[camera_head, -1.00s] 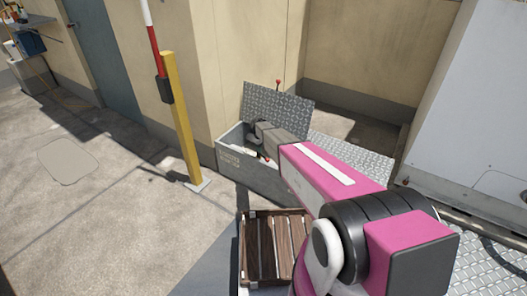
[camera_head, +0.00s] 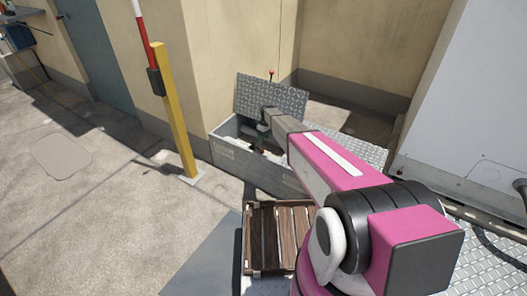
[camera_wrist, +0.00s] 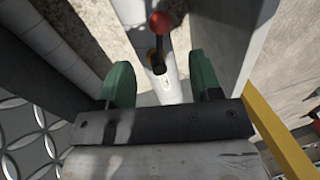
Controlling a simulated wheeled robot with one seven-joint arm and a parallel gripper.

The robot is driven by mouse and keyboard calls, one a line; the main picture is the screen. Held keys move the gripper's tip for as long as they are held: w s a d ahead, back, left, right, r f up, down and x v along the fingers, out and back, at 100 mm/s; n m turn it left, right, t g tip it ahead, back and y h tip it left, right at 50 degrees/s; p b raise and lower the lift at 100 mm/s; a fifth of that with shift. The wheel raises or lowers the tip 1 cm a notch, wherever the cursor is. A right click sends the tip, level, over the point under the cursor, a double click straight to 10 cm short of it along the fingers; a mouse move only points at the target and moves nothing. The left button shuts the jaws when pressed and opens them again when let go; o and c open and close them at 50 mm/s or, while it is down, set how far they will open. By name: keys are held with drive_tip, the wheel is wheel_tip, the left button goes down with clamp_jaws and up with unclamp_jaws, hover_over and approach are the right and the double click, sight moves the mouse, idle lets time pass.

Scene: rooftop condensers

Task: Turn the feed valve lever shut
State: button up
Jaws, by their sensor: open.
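In the wrist view, a lever with a red ball (camera_wrist: 160,22) and a dark stem stands at a brass-coloured fitting on a white pipe (camera_wrist: 168,88). My gripper (camera_wrist: 162,80) has two green fingers set wide apart. The lever shows beyond the fingertips, roughly in line with the gap, and nothing is between the fingers. In the head view my gripper (camera_head: 264,126) is over the open grey box (camera_head: 238,162), partly hidden by my wrist.
The box's tread-plate lid (camera_head: 272,99) stands raised behind my gripper. A slatted wooden crate (camera_head: 248,240) stands in front of the box. A yellow post (camera_head: 176,115) stands to the left. Beige walls close the back, and a pale cabinet (camera_head: 465,110) is at right. Floor at left is clear.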

drive_tip(key=f, duration=0.3)
drive_tip(key=s+f, duration=0.1)
drive_tip(key=f, duration=0.2)
drive_tip(key=a+f, duration=0.1)
drive_tip(key=f, duration=0.2)
drive_tip(key=shift+s+f, duration=0.2)
drive_tip(key=shift+s, duration=0.05)
clamp_jaws()
drive_tip(key=shift+s+a+m, duration=0.6)
drive_tip(key=shift+a+m, duration=0.2)
drive_tip(key=shift+m, duration=0.4)
drive_tip(key=shift+s+a+m+t+y, duration=0.2)
drive_tip(key=shift+a+m, duration=0.15)
drive_tip(key=shift+m, duration=0.2)
drive_tip(key=shift+s+a+m+t+y, duration=0.1)
drive_tip(key=shift+a+m+t, duration=0.15)
drive_tip(key=shift+m, duration=0.3)
unclamp_jaws()
drive_tip(key=shift+r, duration=0.1)
